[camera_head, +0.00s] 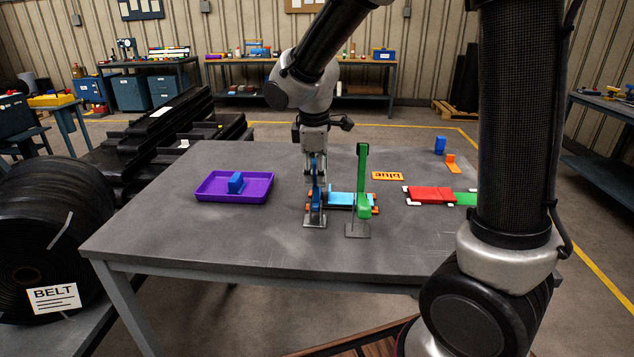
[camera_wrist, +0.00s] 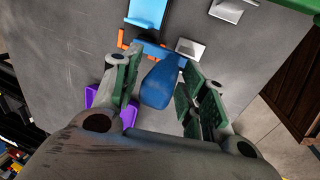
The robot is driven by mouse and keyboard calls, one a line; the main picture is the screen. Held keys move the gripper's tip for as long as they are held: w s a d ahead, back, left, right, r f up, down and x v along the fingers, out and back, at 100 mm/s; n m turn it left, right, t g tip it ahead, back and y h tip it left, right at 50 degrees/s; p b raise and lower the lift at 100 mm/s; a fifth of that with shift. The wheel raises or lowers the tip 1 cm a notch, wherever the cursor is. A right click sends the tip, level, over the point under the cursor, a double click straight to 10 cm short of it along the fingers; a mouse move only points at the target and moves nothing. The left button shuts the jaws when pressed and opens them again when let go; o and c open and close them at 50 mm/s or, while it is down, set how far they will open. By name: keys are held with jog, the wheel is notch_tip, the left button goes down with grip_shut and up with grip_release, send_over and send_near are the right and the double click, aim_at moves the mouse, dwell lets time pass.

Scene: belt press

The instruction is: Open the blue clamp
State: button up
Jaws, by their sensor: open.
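The blue clamp (camera_head: 316,198) stands on the grey table on a metal foot plate, left of a light blue piece (camera_head: 343,199). Its rounded blue handle (camera_wrist: 160,86) fills the middle of the wrist view. My gripper (camera_head: 316,178) points down over the clamp. In the wrist view its green-padded fingers (camera_wrist: 161,76) are apart, one on each side of the handle. A gap shows on the left; whether the right pad touches the handle I cannot tell. In the head view my fingers partly hide the handle.
A green clamp (camera_head: 362,180) with an upright handle stands close on the right. A purple tray (camera_head: 262,190) holding a blue block (camera_head: 236,183) lies left. The table's front left is clear.

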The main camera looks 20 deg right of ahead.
jog(key=s+a+f, duration=0.3)
jog(key=s, duration=0.5)
jog(key=shift+s+a+f, duration=0.2)
jog(key=shift+s+a, duration=0.05)
jog(key=shift+s, duration=0.1)
dwell(1.4)
jog(key=o, duration=0.3)
jog(key=shift+w, duration=0.1)
jog(key=shift+c, duration=1.3)
jog(key=shift+r, duration=0.6)
jog(key=shift+c, duration=0.2)
jog(key=shift+v, duration=3)
